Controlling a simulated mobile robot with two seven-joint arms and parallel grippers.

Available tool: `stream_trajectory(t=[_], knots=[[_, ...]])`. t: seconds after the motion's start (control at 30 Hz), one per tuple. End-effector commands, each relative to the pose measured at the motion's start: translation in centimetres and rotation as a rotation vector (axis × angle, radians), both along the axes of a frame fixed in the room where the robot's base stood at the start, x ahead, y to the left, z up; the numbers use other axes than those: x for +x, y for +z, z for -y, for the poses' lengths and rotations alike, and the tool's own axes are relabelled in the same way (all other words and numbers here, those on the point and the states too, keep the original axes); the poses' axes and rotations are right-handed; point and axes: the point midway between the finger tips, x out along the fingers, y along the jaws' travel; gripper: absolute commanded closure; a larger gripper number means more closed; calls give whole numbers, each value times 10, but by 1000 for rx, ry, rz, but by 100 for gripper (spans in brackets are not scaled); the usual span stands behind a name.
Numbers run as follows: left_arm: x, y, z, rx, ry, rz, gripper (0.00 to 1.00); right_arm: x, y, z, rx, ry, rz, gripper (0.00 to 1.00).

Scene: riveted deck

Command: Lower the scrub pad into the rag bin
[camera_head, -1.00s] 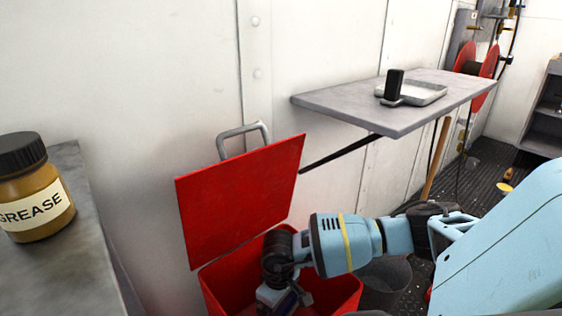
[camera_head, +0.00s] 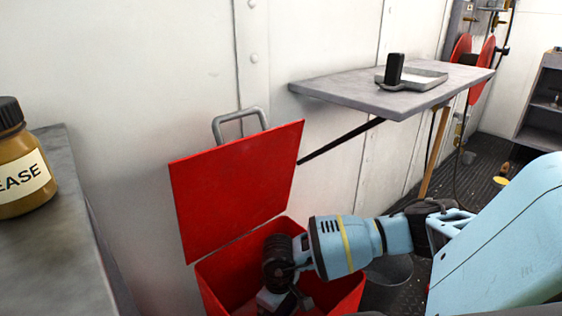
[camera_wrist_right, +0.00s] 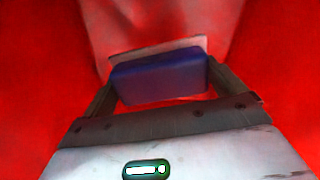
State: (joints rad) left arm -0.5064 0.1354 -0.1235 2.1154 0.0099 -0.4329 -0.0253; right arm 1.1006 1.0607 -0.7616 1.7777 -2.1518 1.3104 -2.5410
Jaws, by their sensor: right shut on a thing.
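The rag bin (camera_head: 347,290) is a red box with its red lid (camera_head: 235,190) standing open against the wall. My right gripper (camera_head: 285,302) reaches down inside the bin's opening. In the right wrist view my right gripper (camera_wrist_right: 163,88) is shut on the scrub pad (camera_wrist_right: 160,76), a blue block with a paler layer behind it. The pad is between the two fingers with red bin walls around it. Whether it touches the bottom I cannot tell. In the head view the gripper and the frame edge mostly hide the pad. My left gripper is not in view.
A grease jar (camera_head: 22,165) stands on a grey bench (camera_head: 60,250) at the left. A grey wall shelf (camera_head: 350,93) with a metal tray (camera_head: 425,80) and a black object is above right.

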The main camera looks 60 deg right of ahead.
Motion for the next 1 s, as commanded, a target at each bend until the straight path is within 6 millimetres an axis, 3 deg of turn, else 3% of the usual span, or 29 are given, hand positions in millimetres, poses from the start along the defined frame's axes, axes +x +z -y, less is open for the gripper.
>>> stream_trajectory(t=[0.53,1.0], knots=[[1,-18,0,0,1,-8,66,0,-25,0,-1,0,-2,26],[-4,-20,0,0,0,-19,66,0,-28,0,0,0,0,26]])
